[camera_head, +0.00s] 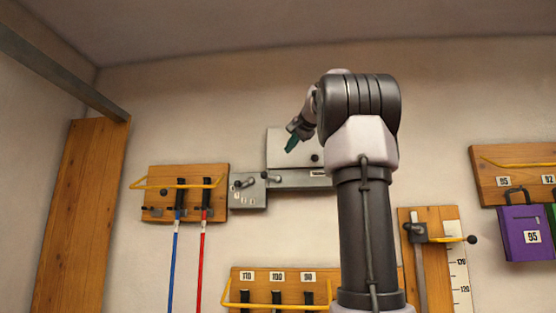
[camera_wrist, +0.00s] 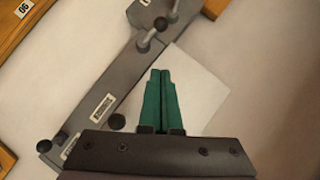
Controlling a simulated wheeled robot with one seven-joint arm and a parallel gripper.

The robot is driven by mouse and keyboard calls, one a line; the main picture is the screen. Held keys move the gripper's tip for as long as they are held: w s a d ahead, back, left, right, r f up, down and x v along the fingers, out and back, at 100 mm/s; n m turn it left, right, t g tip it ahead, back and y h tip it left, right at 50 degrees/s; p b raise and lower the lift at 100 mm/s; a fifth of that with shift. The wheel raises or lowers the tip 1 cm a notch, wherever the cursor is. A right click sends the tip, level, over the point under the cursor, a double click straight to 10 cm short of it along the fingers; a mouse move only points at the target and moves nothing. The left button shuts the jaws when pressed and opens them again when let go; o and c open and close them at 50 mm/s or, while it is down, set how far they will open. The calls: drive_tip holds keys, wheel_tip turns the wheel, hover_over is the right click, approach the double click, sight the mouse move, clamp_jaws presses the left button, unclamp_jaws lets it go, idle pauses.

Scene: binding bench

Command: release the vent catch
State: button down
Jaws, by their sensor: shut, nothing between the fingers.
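A grey metal plate with small levers (camera_head: 248,191) is on the back wall, at the left end of a grey rail (camera_head: 300,181). The plate also shows at the top of the wrist view, with its bent lever (camera_wrist: 149,38). A pale flat panel (camera_head: 285,146) sits above the rail and shows in the wrist view (camera_wrist: 207,88). I cannot tell which part is the vent catch. My gripper (camera_head: 290,145) has green fingers, shut and empty, in front of the panel. In the wrist view the fingertips (camera_wrist: 160,72) point toward the lever, apart from it.
A black knob (camera_head: 314,158) is at the panel's lower right. A wooden rack (camera_head: 157,174) with a yellow bar holds blue and red rods at left. A numbered rack (camera_head: 240,276) is below. A gauge board (camera_head: 438,262) and a purple case (camera_head: 522,232) are at right.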

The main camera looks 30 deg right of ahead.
approach(270, 176)
drive_tip(key=w+d+r, duration=0.2)
drive_tip(key=w, duration=0.2)
drive_tip(key=shift+w+a+f, duration=0.35)
drive_tip(key=shift+w+f, duration=0.1)
drive_tip(key=shift+w, duration=0.1)
drive_tip(key=shift+w+a+f, duration=0.35)
drive_tip(key=shift+w+f, duration=0.05)
drive_tip(key=shift+w, duration=0.1)
drive_tip(key=shift+w+a+f, duration=0.25)
drive_tip(key=shift+w+f, duration=0.05)
drive_tip(key=shift+w, duration=0.05)
